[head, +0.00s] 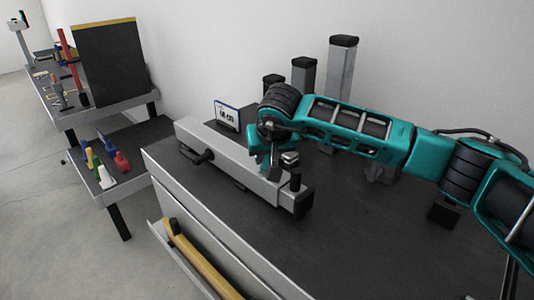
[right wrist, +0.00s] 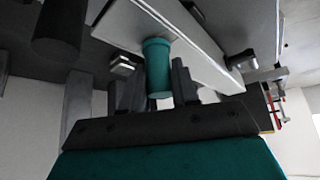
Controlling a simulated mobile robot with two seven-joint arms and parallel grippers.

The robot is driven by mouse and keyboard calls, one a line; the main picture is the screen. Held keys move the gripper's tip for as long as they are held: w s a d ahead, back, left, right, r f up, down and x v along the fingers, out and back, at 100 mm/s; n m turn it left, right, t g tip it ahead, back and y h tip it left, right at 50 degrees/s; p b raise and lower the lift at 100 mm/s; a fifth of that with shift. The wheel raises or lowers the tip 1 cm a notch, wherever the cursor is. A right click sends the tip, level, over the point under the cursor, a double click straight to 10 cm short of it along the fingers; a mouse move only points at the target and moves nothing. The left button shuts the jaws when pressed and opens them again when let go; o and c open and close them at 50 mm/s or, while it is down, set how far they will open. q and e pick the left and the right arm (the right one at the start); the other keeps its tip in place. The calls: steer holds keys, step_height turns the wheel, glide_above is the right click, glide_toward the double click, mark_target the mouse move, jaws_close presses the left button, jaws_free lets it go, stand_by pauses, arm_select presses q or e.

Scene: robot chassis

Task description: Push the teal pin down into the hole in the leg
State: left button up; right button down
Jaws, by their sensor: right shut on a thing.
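The leg (head: 235,158) is a long light-grey bar lying on the dark tabletop, with a black end at the lower right. My right gripper (head: 275,168) comes in from the right and is over the leg. In the right wrist view, its two dark fingers (right wrist: 158,88) are shut on the teal pin (right wrist: 158,68), a short cylinder with a wider rim. The leg (right wrist: 185,45) is right beside the pin there. The hole is hidden, and I cannot tell whether the pin is in it. My left gripper is not in view.
Several grey posts (head: 340,65) with black caps stand at the back, by a small sign (head: 227,116). A lower shelf (head: 130,160) holds coloured items.

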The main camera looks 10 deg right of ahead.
steer(key=c, duration=0.8)
jaws_free()
steer(key=shift+r, duration=0.1)
